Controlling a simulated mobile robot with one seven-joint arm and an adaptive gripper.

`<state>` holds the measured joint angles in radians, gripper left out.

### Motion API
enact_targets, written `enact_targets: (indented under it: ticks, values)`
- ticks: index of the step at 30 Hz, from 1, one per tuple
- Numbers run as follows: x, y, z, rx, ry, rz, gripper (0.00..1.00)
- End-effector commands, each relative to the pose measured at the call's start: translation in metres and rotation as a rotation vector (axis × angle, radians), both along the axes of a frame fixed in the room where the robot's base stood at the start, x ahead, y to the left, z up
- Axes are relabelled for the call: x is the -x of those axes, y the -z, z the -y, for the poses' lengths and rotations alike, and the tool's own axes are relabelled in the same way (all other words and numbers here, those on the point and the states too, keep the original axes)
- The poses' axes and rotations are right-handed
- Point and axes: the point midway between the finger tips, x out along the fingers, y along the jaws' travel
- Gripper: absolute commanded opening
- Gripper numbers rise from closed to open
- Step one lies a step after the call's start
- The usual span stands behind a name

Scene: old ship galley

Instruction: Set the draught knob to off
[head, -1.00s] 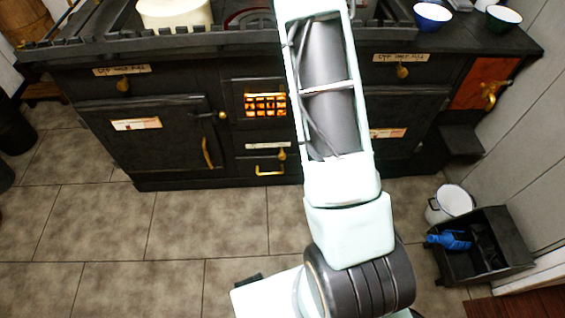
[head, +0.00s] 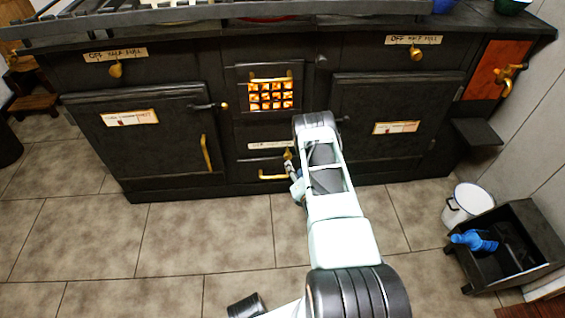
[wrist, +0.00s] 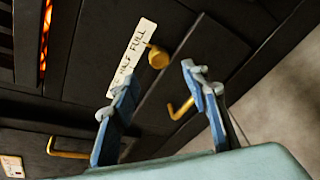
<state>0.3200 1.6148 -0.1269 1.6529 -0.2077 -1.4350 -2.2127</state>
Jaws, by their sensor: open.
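The draught knob, a small brass knob (wrist: 158,57), sits on the black stove front beside a white label strip (wrist: 132,57), on which HALF and FULL are readable. In the head view this knob (head: 288,154) is low in the middle of the stove, below the fire grate, partly hidden by my gripper. Its exact setting is hard to tell. My gripper (wrist: 155,84) is open and empty, its two blue-grey fingers pointing at the stove front. The knob appears beyond the gap between the fingertips, with no visible contact. In the head view my gripper (head: 291,174) is small and partly covered by my arm.
A brass drawer handle (wrist: 181,108) sits close below the knob. The glowing fire grate (head: 270,95) is above it. Oven doors (head: 150,140) flank the middle. Upper left (head: 115,69) and upper right (head: 416,53) knobs have similar labels. A black box (head: 510,250) and white bucket (head: 466,204) stand right.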

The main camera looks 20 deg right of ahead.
Motion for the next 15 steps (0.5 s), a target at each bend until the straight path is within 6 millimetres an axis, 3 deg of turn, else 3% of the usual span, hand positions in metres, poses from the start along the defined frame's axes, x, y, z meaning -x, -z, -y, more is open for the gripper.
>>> enact_targets:
  ticks: [5, 15]
  values:
    - [-0.013, 0.005, 0.0, 0.01, -0.005, 0.014, 0.42]
    - [-0.073, 0.024, 0.009, 0.008, -0.004, 0.012, 0.42]
